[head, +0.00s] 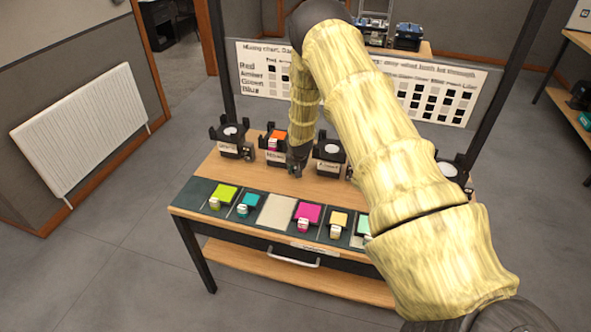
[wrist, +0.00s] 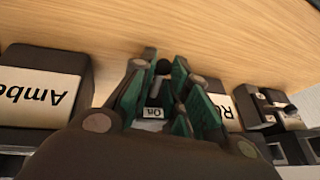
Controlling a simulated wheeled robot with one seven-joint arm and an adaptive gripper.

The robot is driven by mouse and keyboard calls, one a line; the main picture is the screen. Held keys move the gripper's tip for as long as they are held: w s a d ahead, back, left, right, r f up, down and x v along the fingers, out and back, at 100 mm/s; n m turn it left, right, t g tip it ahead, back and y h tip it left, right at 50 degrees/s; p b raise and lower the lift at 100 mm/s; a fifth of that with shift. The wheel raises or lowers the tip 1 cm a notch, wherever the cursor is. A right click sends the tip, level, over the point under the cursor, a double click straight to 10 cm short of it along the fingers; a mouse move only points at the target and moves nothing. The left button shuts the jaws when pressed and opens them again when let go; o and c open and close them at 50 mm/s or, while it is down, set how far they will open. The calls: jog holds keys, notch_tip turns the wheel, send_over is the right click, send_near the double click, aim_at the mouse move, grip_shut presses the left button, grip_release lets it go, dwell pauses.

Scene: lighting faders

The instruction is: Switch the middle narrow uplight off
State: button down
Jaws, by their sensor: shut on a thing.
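Several black uplights stand in a row along the back of the table. They include one with a pale lens (head: 230,133) at the left, one with an orange-red filter (head: 277,140), and one with a pale lens (head: 329,152) right of my gripper. My gripper (head: 297,158) reaches down between the last two. In the wrist view its green-padded fingers (wrist: 168,100) are closed around a small switch with a dark round-tipped lever (wrist: 163,68). A label reading "On" (wrist: 153,113) shows between the fingers. Which uplight this switch belongs to is not clear; my arm hides part of the row.
In the wrist view, an "Amber" labelled block (wrist: 40,90) stands left of my gripper. Coloured filters, including a green one (head: 223,193) and a magenta one (head: 308,212), lie on the dark front strip. Chart boards (head: 265,68) stand behind the table.

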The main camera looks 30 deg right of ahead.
jog(key=shift+a+f+t+h+b, duration=0.1)
jog(key=shift+f+t+h+b, duration=0.25)
jog(key=shift+b, duration=0.55)
jog(key=shift+s+r, duration=0.1)
jog(key=c, duration=1.6)
grip_release()
jog(key=shift+s+r, duration=0.1)
jog(key=shift+r, duration=0.35)
jog(key=v, duration=1.1)
jog(key=shift+s+a, duration=0.1)
